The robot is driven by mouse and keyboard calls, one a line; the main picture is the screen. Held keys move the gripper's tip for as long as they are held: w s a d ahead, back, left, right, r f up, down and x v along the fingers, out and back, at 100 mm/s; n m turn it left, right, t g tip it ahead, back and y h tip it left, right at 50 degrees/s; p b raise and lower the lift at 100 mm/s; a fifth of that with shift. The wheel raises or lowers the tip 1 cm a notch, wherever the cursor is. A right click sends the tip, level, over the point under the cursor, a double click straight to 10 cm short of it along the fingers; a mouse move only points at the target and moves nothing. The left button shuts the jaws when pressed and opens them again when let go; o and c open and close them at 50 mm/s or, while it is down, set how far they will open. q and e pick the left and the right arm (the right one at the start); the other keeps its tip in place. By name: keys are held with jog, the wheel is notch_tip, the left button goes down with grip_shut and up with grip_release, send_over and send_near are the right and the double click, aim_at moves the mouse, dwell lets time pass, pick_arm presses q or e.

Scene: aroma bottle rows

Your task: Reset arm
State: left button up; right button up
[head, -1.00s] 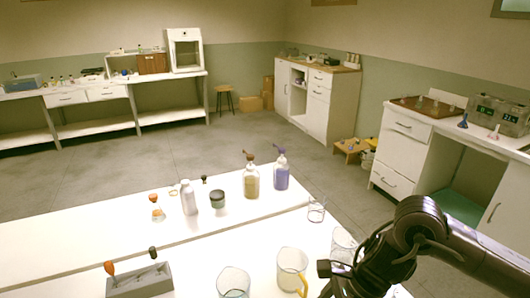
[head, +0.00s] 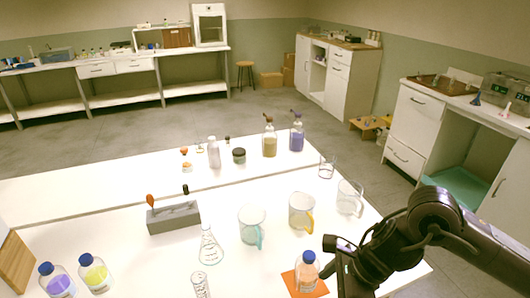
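My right gripper (head: 329,257) is at the lower right, low over the front table. Its two dark fingertips look apart, with nothing seen between them. A bottle with orange-pink contents and a blue cap (head: 306,272) stands upright on an orange mat (head: 322,288), just left of the fingertips. Whether they touch it is hard to tell. My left gripper is not in view.
On the front table (head: 130,262) are several glass beakers (head: 252,228), a flask (head: 210,246), a grey rack (head: 174,218), and a purple bottle (head: 57,283) and yellow bottle (head: 95,275). More bottles stand on the table behind. The area left of the rack is fairly clear.

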jog(key=w+a+r+m+t+y, duration=0.1)
jog(key=a+r+m+t+y, duration=0.15)
jog(key=a+m, duration=0.5)
jog(key=w+a+r+m+t+y, duration=0.1)
jog(key=w+a+m+t, duration=0.1)
jog(key=a+m+t, duration=0.4)
jog(key=d+f+m+h, duration=0.3)
jog(key=d+m+h, duration=0.45)
jog(key=m, duration=1.55)
jog(key=s+d+f+m+g+h, duration=0.1)
jog(key=s+d+f+m+g, duration=0.25)
jog(key=s+d+m, duration=0.3)
jog(key=s+d+f+m+g, duration=0.3)
jog(key=s+d+f+m, duration=0.25)
jog(key=m, duration=0.25)
notch_tip(320, 180, down, 28)
jog(key=s, duration=0.1)
jog(key=s+d+f+g, duration=0.1)
jog(key=s+d+f, duration=0.1)
jog(key=s+f, duration=0.7)
jog(key=s+d+f+n+g, duration=0.1)
jog(key=s+d+f, duration=0.1)
jog(key=s+f, duration=0.8)
jog(key=shift+s, duration=0.4)
